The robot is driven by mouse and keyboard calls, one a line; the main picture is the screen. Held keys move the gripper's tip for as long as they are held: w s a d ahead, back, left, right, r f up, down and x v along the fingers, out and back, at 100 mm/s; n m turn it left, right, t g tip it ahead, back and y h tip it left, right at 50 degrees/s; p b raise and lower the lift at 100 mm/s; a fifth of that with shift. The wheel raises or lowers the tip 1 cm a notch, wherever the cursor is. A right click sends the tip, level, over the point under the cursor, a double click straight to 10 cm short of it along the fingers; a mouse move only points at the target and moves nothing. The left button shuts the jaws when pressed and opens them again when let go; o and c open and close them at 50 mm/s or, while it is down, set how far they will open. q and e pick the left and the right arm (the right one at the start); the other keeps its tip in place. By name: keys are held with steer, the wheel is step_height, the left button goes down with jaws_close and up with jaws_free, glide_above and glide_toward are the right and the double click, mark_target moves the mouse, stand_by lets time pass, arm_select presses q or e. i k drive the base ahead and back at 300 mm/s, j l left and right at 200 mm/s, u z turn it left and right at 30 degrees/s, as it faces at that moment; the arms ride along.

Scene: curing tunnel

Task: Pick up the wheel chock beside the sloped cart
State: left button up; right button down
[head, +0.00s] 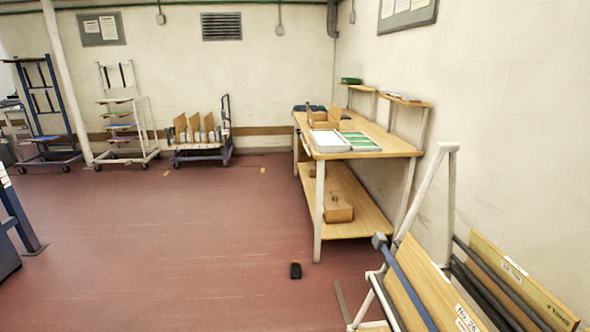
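The cart's lower part is cut off by the frame edge. Neither of my grippers shows in the head view.
A wooden workbench (385,147) with a lower shelf stands along the right wall. Several wheeled racks and a low cart (200,147) stand by the back wall. A blue stand (18,215) is at the left edge. The middle floor (160,240) is clear.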

mark_target(296, 274)
steer(key=i, duration=2.45)
